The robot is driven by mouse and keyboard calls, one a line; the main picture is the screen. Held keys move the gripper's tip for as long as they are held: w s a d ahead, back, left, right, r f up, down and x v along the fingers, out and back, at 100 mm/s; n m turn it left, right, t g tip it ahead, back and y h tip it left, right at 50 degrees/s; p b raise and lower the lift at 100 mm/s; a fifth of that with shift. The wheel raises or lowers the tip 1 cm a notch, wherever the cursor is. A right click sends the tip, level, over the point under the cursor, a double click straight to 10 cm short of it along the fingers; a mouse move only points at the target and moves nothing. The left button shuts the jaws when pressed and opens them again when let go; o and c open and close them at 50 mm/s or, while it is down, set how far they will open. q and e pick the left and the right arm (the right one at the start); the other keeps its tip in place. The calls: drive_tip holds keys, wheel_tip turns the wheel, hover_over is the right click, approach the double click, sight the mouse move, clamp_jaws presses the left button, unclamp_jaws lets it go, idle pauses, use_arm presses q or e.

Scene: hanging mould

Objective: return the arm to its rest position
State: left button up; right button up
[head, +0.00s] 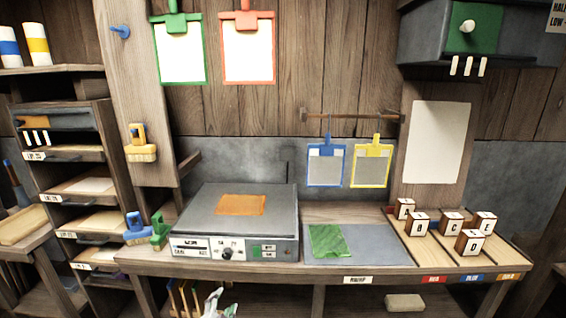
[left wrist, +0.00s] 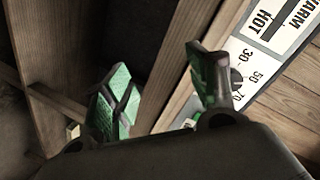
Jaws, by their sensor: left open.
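My left gripper (left wrist: 160,80) is open in the left wrist view, its two greenish fingers spread with nothing between them. The left finger is by dark wooden framing and the right one by a dial panel (left wrist: 245,72) marked WARM and HOT. In the head view only a small pale and green part of my left gripper (head: 221,311) shows at the bottom edge, below the bench front. My right gripper is in neither view. A blue-framed mould (head: 326,170) and a yellow-framed mould (head: 371,170) hang from the wooden rail (head: 352,117).
The wooden bench (head: 330,271) holds a press (head: 195,212) with an orange sheet (head: 240,205). A green sheet (head: 329,241) lies on a grey mat (head: 385,248). Several letter blocks (head: 470,243) stand right. Shelves (head: 85,190) are at left. Green (head: 180,50) and red (head: 247,50) frames hang above.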

use_arm(q)
drive_tip(key=s+a+f+n+g+p, duration=0.1)
drive_tip(key=s+f+n+g+p, duration=0.5)
drive_tip(key=s+f, duration=1.55)
drive_tip(key=s+a+f+g+p, duration=0.1)
drive_tip(key=s+f+g+p, duration=0.1)
drive_tip(key=s, duration=0.9)
drive_tip(key=s+a+f+n+g+p, duration=0.1)
drive_tip(key=s+f+g+p, duration=0.2)
drive_tip(key=s, duration=0.9)
drive_tip(key=s+a+f+n+g+p, duration=0.1)
drive_tip(key=s+a+f+g+p, duration=0.1)
drive_tip(key=s+p, duration=0.4)
drive_tip(key=s+f+g, duration=0.1)
drive_tip(key=s, duration=0.4)
drive_tip(key=shift+s+y, duration=0.3)
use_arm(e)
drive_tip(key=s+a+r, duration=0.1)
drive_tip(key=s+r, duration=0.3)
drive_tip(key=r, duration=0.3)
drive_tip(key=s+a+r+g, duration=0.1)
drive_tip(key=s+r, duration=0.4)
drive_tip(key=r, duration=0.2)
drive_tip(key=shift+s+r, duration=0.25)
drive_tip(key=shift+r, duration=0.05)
